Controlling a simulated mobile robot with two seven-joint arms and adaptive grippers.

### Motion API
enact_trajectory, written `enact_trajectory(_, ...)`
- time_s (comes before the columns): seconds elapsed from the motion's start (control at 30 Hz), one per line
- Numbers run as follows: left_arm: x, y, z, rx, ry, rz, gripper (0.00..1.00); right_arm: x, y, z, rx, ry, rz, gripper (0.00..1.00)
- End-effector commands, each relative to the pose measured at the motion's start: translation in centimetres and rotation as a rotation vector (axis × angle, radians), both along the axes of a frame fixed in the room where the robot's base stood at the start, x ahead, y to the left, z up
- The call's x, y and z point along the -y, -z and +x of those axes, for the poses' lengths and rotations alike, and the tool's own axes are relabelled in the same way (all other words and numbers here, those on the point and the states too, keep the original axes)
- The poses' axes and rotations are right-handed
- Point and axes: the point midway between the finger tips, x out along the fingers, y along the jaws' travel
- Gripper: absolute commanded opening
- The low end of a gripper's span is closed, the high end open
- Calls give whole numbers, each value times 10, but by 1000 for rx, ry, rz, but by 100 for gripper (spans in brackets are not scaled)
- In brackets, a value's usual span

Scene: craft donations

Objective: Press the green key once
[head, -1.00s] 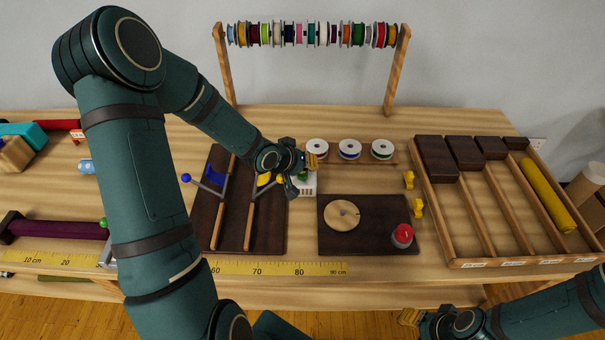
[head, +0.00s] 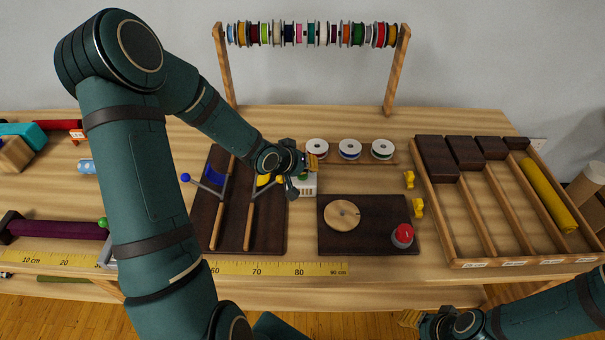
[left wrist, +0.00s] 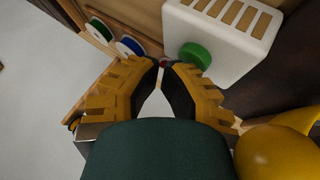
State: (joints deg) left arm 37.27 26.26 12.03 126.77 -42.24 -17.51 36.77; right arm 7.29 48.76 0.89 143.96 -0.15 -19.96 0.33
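The green key (left wrist: 195,55) is a round green button on a white box (left wrist: 228,35) with slots in its top. In the head view the green key (head: 303,177) shows only partly beside my left gripper (head: 309,165), and the white box (head: 309,188) shows below it. In the left wrist view my left gripper (left wrist: 163,68) has its fingertips together, empty, just beside the key. I cannot tell whether a fingertip touches the key. My right gripper (head: 411,318) is low at the front, away from the box; its fingers are not clear.
A dark board with a wooden disc (head: 342,215) and a red button (head: 402,235) lies in front right of the box. A dark rack (head: 228,240) stands left. Spools (head: 350,148) stand behind. A divided tray (head: 480,262) is at the right.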

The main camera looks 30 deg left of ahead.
Motion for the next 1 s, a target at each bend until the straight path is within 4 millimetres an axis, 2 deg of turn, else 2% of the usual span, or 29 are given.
enact_trajectory(0.03,0,5,-3,-11,-1,-2,0,0,1,0,0,0,0,47)
enact_trajectory(0.4,0,13,-6,-21,-2,-5,0,0,4,0,0,0,0,47)
enact_trajectory(1.0,-1,14,-7,-26,-5,-4,0,0,3,0,0,0,0,47)
